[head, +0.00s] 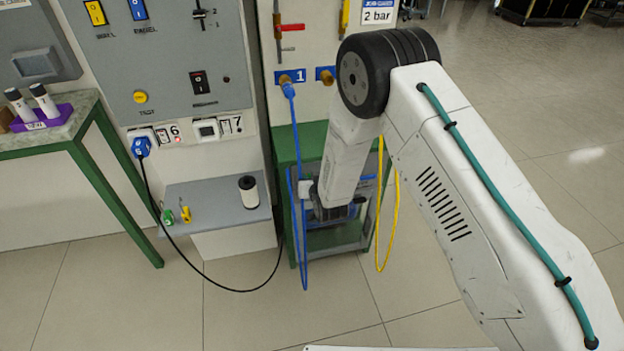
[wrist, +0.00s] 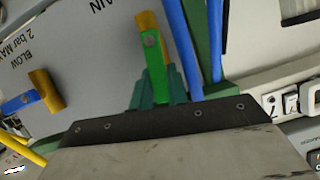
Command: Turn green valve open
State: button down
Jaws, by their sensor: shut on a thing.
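In the wrist view, the green valve has a bright green lever (wrist: 154,66) that runs down the picture from a brass body (wrist: 147,22). My gripper (wrist: 156,85) has dark green fingers on either side of the lever's lower part and is shut on it. The lower end of the lever is hidden behind the gripper's dark front edge. In the head view, my arm comes down in front of the green stand (head: 312,140), and the valve and fingertips cannot be made out.
A second valve with a blue lever (wrist: 18,103) sits left of the green one, near "BLOW 2 bar MAX". Blue hoses (wrist: 180,45) pass close on the right. A yellow hose (head: 385,230) hangs beside my arm. A grey shelf (head: 215,212) stands left of the stand.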

jog(key=shift+s+a+n+h, duration=0.15)
jog(key=shift+a+n+h, duration=0.2)
jog(key=shift+n+h, duration=0.2)
jog(key=c, duration=1.4)
grip_release()
jog(key=shift+o, duration=0.2)
jog(key=v, duration=0.7)
jog(key=shift+s, duration=0.4)
jog(key=shift+d, duration=0.1)
